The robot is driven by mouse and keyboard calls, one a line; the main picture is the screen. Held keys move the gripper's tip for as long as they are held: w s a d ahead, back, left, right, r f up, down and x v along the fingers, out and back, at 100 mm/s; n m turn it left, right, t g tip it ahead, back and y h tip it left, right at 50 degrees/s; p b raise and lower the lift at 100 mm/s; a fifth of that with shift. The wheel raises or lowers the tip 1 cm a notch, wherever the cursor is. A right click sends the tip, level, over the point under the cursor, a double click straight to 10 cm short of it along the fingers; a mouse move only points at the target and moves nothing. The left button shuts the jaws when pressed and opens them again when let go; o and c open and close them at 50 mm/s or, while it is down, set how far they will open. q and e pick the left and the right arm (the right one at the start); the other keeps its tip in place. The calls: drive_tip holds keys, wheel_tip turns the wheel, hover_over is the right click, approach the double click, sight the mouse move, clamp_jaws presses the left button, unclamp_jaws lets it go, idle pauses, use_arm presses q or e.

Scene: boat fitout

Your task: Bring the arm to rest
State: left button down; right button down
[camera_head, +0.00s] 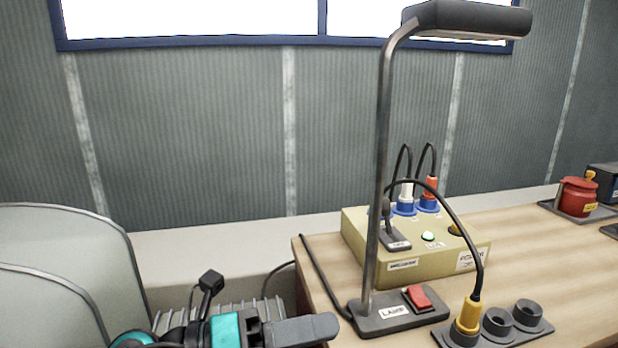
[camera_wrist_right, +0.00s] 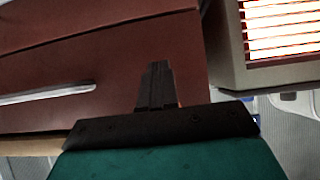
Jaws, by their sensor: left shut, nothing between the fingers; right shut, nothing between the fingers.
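My left gripper (camera_head: 318,328) shows at the bottom of the head view, with a teal and black wrist and grey fingers pointing right. It is shut and empty, left of the lamp base. My right gripper (camera_wrist_right: 157,72) shows in the right wrist view. Its dark fingers are together with nothing between them, in front of a reddish-brown panel (camera_wrist_right: 100,50). My right arm does not show in the head view.
A lamp (camera_head: 395,318) with a red switch stands on the wooden table (camera_head: 585,270). Behind it is a beige box (camera_head: 400,262) with plugs and cables. A yellow plug (camera_head: 468,315) sits in a socket strip. A glowing slatted heater-like unit (camera_wrist_right: 228,50) is near the right gripper.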

use_arm(q)
drive_tip(key=w+a+r+n+t+y, duration=0.4)
drive_tip(key=w+a+n+t, duration=0.15)
drive_tip(key=n+t, duration=0.95)
drive_tip(key=s+a+f+n+g+y, duration=0.1)
drive_tip(key=a+f+n+g+y, duration=0.3)
drive_tip(key=a+f+n+y, duration=1.15)
drive_tip(key=s+f+n+g+h, duration=0.1)
drive_tip(key=s+f+n+g, duration=0.4)
drive_tip(key=s, duration=0.5)
drive_tip(key=s+f+n+g, duration=0.2)
drive_tip(key=s+f+g, duration=0.5)
drive_tip(key=s+f, duration=0.15)
drive_tip(key=w+d+f+t+h, duration=0.2)
drive_tip(key=w+d+f+t, duration=0.1)
drive_tip(key=w+f+t, duration=0.3)
drive_tip(key=shift+w+f+t+p, duration=0.4)
drive_tip(key=shift+f+t, duration=0.2)
drive_tip(key=shift+t, duration=0.3)
drive_tip(key=shift+m, duration=0.25)
